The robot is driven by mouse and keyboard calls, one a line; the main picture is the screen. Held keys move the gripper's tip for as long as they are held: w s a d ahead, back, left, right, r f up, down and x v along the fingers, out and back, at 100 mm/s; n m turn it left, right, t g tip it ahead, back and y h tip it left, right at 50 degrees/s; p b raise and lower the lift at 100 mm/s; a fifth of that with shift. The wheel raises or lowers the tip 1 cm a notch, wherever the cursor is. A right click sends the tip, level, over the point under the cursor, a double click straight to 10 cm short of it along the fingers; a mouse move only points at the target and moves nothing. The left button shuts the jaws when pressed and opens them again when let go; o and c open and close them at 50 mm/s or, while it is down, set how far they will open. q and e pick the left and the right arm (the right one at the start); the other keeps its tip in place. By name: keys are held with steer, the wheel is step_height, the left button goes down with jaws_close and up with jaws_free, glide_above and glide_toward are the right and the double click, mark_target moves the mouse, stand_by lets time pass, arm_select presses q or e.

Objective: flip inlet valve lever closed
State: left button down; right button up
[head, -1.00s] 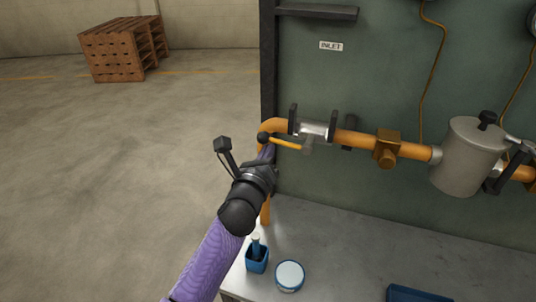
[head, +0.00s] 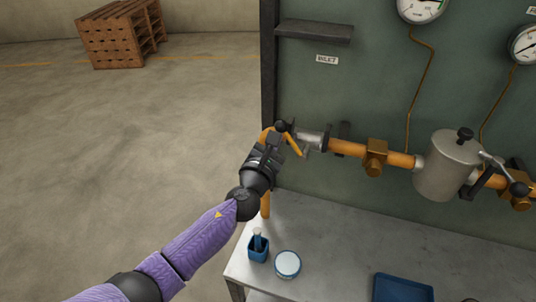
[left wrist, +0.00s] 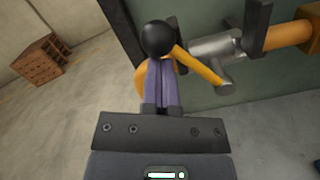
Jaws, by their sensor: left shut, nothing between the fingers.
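The inlet valve (head: 311,140) is a silver body on the orange pipe below the INLET label (head: 327,60). Its yellow lever (head: 294,145) slants up and left to a black ball knob (head: 282,126). In the left wrist view the lever (left wrist: 203,67) runs from the silver valve (left wrist: 215,47) to the knob (left wrist: 158,39). My left gripper (head: 271,143) is at the knob end of the lever. Its purple fingers (left wrist: 162,82) are shut and empty, just below the knob in the wrist view; I cannot tell if they touch it. My right gripper is out of view.
A grey canister (head: 448,168) and another black-knobbed lever (head: 500,173) are farther right on the pipe. A shelf (head: 314,32) juts out above. Open floor lies left.

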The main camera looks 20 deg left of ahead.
mark_target(289, 135)
arm_select(q)
steer(key=r+m+p, duration=0.1)
steer(key=d+r+m+p, duration=0.1)
steer(key=m, duration=0.1)
steer(key=shift+d+p, duration=0.25)
steer(key=shift+p, duration=0.1)
steer(key=m+p, duration=0.1)
steer(key=d+m+p, duration=0.1)
steer(key=shift+d+r+m+h, duration=0.3)
steer(key=shift+d+m+g+p, duration=0.3)
steer(key=shift+d+m+p, duration=0.15)
steer(key=shift+m+p, duration=0.25)
